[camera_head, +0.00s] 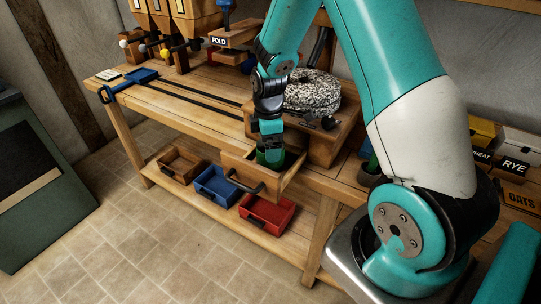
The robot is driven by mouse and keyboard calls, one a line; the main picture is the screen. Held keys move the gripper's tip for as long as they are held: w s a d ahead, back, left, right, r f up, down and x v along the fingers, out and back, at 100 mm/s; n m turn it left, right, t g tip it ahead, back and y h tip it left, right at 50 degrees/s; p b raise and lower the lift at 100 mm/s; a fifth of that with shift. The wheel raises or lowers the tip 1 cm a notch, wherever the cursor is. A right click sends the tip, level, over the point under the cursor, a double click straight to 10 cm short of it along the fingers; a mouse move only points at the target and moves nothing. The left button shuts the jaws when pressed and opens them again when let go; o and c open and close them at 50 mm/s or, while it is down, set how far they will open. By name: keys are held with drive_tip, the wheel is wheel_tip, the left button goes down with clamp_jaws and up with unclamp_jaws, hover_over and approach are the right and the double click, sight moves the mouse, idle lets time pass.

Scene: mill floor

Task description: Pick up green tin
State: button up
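The green tin (268,158) stands inside the open wooden drawer (238,170) below the millstone. Only a small green part of it shows under my gripper. My gripper (270,147) points down into this drawer, right over the tin. Its fingers are hidden at this size and angle, so I cannot tell whether they are open or closed around the tin.
A speckled millstone (314,92) sits on a wooden housing behind my gripper. Wooden (182,162), blue (216,185) and red (266,213) bins are on the lower shelf. A blue tool (130,84) lies at the bench's left end. Labelled boxes (515,165) stand at right.

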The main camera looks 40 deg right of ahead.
wheel_tip(320, 180, down, 3)
drive_tip(key=shift+d+f, duration=0.1)
drive_tip(key=shift+c, duration=0.5)
drive_tip(key=c, duration=0.8)
